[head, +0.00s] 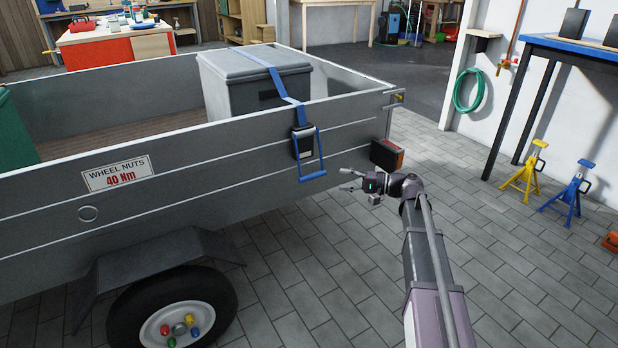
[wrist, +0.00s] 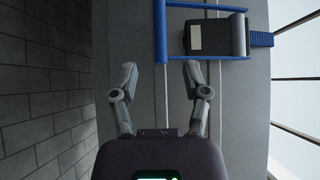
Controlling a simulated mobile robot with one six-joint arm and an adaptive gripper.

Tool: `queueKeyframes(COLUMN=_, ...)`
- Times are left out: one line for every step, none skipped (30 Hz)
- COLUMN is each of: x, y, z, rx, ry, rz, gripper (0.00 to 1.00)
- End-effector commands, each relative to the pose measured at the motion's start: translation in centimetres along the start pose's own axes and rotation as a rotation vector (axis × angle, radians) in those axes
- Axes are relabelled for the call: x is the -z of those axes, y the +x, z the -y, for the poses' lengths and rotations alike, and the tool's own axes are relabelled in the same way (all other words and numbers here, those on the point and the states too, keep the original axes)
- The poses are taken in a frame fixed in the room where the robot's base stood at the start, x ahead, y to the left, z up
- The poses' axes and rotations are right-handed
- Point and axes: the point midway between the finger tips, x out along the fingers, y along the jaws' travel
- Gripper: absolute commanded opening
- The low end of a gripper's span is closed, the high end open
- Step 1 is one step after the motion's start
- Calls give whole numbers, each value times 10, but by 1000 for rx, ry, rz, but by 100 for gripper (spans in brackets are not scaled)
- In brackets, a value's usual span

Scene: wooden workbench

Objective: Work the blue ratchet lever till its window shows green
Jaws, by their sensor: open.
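The blue ratchet lever (head: 313,178) is a U-shaped frame on a black ratchet body (head: 303,143), on the outside of the grey trailer's side wall. The lever hangs down with its crossbar lowest. In the wrist view the lever's crossbar (wrist: 160,30) lies ahead of my fingertips, and the ratchet body (wrist: 230,35) is to the right. A pale, off-white patch (wrist: 194,37) shows on the body; I see no green there. My gripper (head: 343,180) is open and empty, to the right of the lever and apart from it. Both fingers also show in the wrist view (wrist: 161,74).
A blue strap (head: 275,75) runs from the ratchet over a grey lidded box (head: 255,85) in the trailer (head: 200,150). A red tail light (head: 387,154) sits at the trailer's corner, close to my arm. The paved floor (head: 330,270) is clear beside the trailer.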

Motion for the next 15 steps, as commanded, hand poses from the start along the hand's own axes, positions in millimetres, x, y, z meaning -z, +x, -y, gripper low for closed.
queueKeyframes(x=0, y=8, z=0, rx=0, ry=0, rz=2, gripper=60)
queueKeyframes(x=0, y=13, z=0, rx=0, ry=0, rz=1, gripper=60)
queueKeyframes(x=0, y=19, z=0, rx=0, ry=0, rz=2, gripper=60)
queueKeyframes(x=0, y=23, z=0, rx=0, ry=0, rz=2, gripper=60)
queueKeyframes(x=0, y=28, z=0, rx=0, ry=0, rz=2, gripper=60)
queueKeyframes(x=0, y=34, z=0, rx=0, ry=0, rz=1, gripper=60)
queueKeyframes(x=0, y=38, z=0, rx=0, ry=0, rz=1, gripper=60)
queueKeyframes(x=0, y=43, z=0, rx=0, ry=0, rz=2, gripper=60)
queueKeyframes(x=0, y=49, z=0, rx=0, ry=0, rz=2, gripper=60)
queueKeyframes(x=0, y=53, z=0, rx=0, ry=0, rz=1, gripper=60)
queueKeyframes(x=0, y=58, z=0, rx=0, ry=0, rz=1, gripper=60)
queueKeyframes(x=0, y=63, z=0, rx=0, ry=0, rz=1, gripper=60)
queueKeyframes(x=0, y=67, z=0, rx=0, ry=0, rz=2, gripper=60)
queueKeyframes(x=0, y=71, z=0, rx=0, ry=0, rz=1, gripper=60)
queueKeyframes(x=0, y=76, z=0, rx=0, ry=0, rz=1, gripper=60)
